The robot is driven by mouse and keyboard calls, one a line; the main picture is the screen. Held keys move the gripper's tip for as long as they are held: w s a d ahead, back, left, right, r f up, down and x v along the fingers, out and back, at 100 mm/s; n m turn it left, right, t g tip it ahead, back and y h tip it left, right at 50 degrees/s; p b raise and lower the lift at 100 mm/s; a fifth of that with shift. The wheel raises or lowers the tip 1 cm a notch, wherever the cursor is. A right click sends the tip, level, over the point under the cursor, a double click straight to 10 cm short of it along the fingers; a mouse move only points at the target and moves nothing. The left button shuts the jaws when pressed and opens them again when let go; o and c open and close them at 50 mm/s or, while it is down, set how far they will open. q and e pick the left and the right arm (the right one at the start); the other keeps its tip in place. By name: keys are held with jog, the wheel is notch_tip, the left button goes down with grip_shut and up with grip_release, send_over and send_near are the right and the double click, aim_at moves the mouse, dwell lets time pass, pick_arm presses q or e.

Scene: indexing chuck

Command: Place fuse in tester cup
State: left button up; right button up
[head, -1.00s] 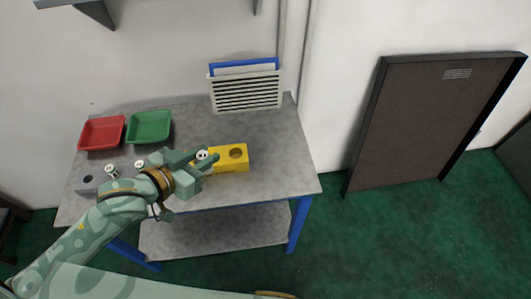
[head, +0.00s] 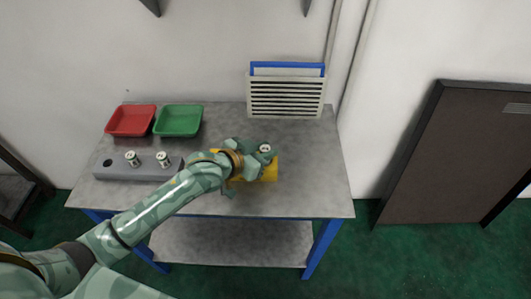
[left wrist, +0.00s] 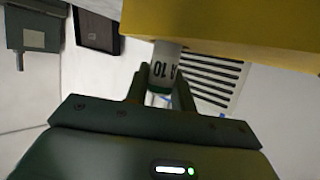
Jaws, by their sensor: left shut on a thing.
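My left gripper (head: 264,154) is shut on a fuse (head: 265,148) over the yellow tester block (head: 271,172). In the left wrist view the fuse (left wrist: 164,68) is a pale cylinder with a green end and an upside-down "10 A" label, between my gripper's fingers (left wrist: 160,85). Its far end meets the edge of the yellow block (left wrist: 240,25). I cannot tell whether that end is inside the cup or behind the block's edge. The cup opening is hidden by my gripper in the head view. My right gripper is not in view.
A grey holder (head: 118,172) with two more fuses (head: 132,158) (head: 163,159) stands at the table's left. A red tray (head: 131,120) and a green tray (head: 179,120) lie behind it. A slatted rack (head: 287,96) stands at the back. The table's right side is clear.

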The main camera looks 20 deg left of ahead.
pick_arm(q)
jog(key=shift+f, duration=0.15)
jog(key=shift+f, duration=0.1)
jog(key=o, duration=1)
jog(key=shift+s+a+r, duration=0.15)
jog(key=shift+r, duration=0.1)
jog(key=shift+p+v, duration=2.05)
jog(key=shift+v, duration=3.7)
jog(key=shift+f, duration=0.1)
